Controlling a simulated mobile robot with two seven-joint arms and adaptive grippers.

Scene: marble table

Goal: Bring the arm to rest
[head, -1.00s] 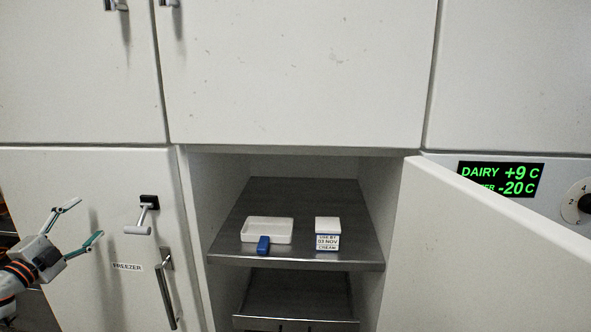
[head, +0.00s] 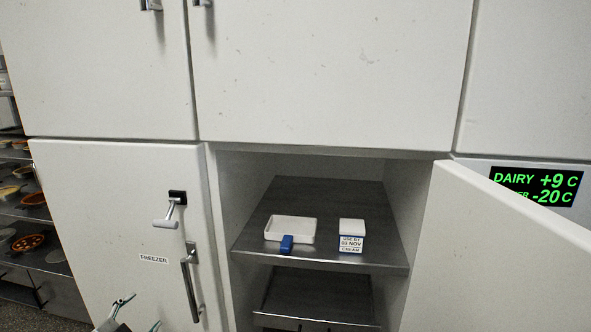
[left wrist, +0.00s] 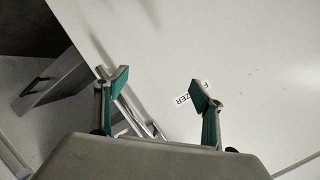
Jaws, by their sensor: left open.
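My left gripper (head: 138,312) is at the bottom of the head view, in front of the lower part of the freezer door (head: 120,215). Only its fingertips and a little of its body show there. In the left wrist view its two green-padded fingers (left wrist: 160,88) are spread apart with nothing between them. The freezer door fills much of that view, with part of its label (left wrist: 188,97) beyond the right finger. My right gripper is in neither view.
An open compartment holds a shelf (head: 320,258) with a white tray (head: 291,222), a blue item (head: 286,244) and a cream tub (head: 351,236). Its door (head: 500,260) stands open at right. A freezer handle (head: 193,275) sticks out near my gripper. Racks of pies (head: 25,243) stand at far left.

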